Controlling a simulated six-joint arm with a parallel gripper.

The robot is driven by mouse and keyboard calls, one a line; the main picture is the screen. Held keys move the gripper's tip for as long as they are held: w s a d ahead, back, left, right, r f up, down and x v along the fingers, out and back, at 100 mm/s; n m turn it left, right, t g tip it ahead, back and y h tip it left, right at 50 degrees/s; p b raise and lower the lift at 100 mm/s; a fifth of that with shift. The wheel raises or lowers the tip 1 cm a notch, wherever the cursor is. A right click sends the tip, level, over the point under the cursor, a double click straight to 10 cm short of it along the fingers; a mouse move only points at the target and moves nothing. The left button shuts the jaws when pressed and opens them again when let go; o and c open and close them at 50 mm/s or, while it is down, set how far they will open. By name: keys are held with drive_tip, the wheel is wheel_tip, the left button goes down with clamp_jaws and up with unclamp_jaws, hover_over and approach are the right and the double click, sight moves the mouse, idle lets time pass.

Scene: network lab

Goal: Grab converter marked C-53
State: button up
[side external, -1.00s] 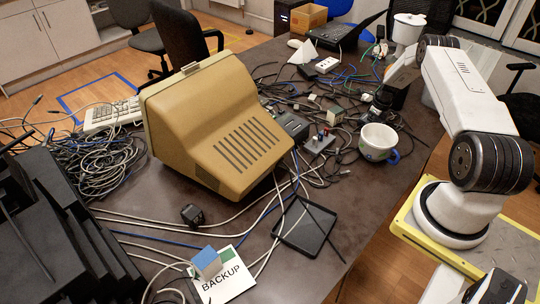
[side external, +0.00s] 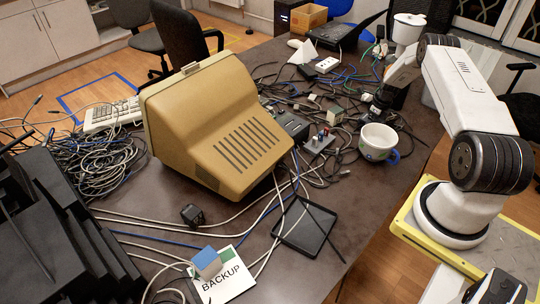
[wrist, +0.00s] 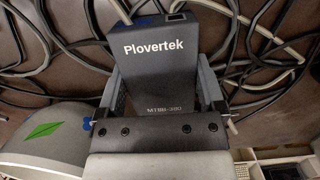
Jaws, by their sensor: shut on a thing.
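No C-53 mark is readable on the faces I see. My gripper (wrist: 163,62) is shut on it, with one finger along each side. In the side external view my gripper is low over the far right of the table, behind the white cup (side external: 378,140); the converter is hard to make out there.
The cup also shows in the wrist view (wrist: 42,135), close on the left. Loose cables surround the converter. A beige monitor (side external: 215,130), a black tray (side external: 305,227) and a "BACKUP" card (side external: 224,280) lie farther along the table. A switch box (side external: 319,141) is left of the cup.

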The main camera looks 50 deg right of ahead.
drive_tip(key=shift+r, duration=1.4)
drive_tip(key=shift+s+a+r, duration=0.1)
drive_tip(key=shift+r, duration=0.25)
drive_tip(key=s+a+r, duration=0.9)
drive_tip(key=shift+s+a+r, duration=0.2)
drive_tip(key=shift+s+a, duration=0.1)
drive_tip(key=shift+a, duration=0.1)
